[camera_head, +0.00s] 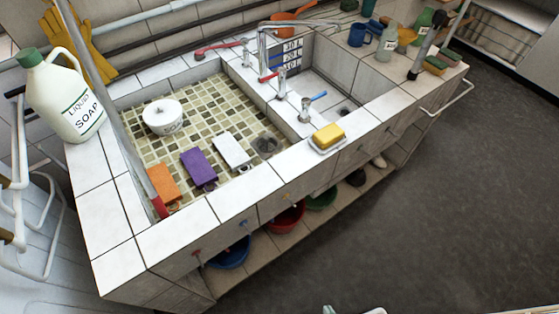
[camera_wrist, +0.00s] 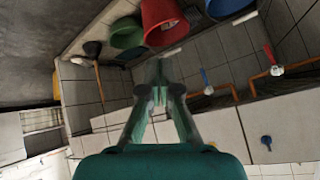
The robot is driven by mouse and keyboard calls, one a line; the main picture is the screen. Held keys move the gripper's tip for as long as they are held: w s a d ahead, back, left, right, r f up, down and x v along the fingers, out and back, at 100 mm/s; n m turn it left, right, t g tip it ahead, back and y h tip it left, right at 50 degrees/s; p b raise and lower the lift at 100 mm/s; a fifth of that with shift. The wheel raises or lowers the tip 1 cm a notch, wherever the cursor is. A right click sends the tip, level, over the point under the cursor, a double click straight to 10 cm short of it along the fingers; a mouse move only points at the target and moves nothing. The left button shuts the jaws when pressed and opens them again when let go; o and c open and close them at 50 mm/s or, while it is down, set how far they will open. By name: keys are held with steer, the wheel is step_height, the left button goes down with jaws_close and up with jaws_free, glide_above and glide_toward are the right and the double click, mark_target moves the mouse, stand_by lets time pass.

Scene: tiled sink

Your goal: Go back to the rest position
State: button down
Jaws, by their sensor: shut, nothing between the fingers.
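My gripper (camera_wrist: 159,78) shows in the wrist view with its fingers together and nothing between them. It is clear of the sink, and the buckets under the counter show beyond its fingertips. In the head view only small pale pieces show at the bottom edge, and I cannot tell whether they are part of my arm. The tiled sink (camera_head: 105,215) fills the left and middle of the head view.
The basin holds an orange block (camera_head: 164,185), a purple block (camera_head: 199,167), a white block (camera_head: 231,151) and a white soap tub (camera_head: 163,117). A yellow sponge (camera_head: 328,135) sits on the front ledge. A soap jug (camera_head: 62,100) stands left. Dark floor (camera_head: 440,220) at right is clear.

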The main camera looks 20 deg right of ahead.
steer(key=s+r+n+t, duration=0.1)
steer(key=r+t, duration=0.2)
steer(key=r, duration=1.3)
steer(key=s+r+n+t, duration=0.2)
steer(key=r+t, duration=0.1)
steer(key=r, duration=1.3)
steer(key=shift+d+r+n, duration=0.25)
steer(key=shift+r+n, duration=0.05)
